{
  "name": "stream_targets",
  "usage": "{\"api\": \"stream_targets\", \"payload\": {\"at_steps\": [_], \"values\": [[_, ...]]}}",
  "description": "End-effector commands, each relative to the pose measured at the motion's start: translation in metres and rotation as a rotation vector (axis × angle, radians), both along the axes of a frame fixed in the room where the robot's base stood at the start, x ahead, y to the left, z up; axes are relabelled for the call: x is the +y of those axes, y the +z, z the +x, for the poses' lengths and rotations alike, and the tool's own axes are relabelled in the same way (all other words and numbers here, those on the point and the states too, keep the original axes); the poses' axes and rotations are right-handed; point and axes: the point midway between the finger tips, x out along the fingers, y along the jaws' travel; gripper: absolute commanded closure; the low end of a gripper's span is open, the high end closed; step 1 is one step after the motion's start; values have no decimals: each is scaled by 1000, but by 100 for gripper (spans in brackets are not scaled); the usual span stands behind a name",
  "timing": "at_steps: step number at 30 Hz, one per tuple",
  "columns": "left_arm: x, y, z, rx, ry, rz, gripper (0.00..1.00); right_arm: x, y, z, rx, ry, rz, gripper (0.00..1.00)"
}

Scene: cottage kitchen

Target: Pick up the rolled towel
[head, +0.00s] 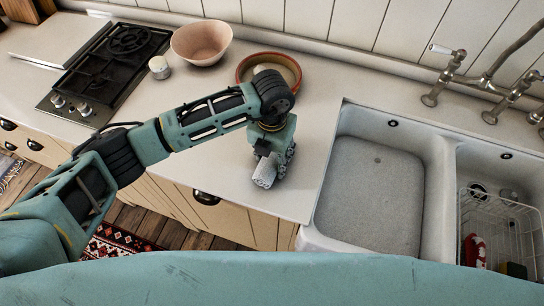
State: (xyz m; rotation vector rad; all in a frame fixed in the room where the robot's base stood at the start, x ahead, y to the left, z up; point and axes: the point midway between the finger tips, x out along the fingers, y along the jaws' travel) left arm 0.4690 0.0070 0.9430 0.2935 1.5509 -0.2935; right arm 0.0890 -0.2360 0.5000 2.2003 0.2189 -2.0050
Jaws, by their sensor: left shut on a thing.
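My left gripper (273,166) points down over the white counter, between the terracotta dish and the counter's front edge. It is shut on a small light grey rolled towel (265,172), which shows between and below its fingers. The fingers and wrist hide part of the towel. I cannot tell whether the towel still touches the counter. My right gripper is not in view.
The sink (372,190) is right of the gripper, with a wire rack (512,225) in its right basin. A terracotta dish (244,70), a pink bowl (201,42), a small jar (160,68) and a gas hob (108,62) stand behind and left. The counter left of the gripper is clear.

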Motion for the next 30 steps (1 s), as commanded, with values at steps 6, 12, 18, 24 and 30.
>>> {"api": "stream_targets", "payload": {"at_steps": [6, 12, 18, 24, 30], "values": [[0, 0, 0, -1, 0, 0, 80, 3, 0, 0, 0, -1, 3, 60], [0, 1, 0, -1, 0, 0, 80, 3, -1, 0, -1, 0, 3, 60], [0, 12, 1, -4, -1, -1, 80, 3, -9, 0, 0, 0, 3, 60], [-10, 42, 3, -6, -5, -3, 80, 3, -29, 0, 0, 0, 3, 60], [-54, 69, 13, -5, -3, -2, 80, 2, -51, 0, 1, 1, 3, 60]]}}
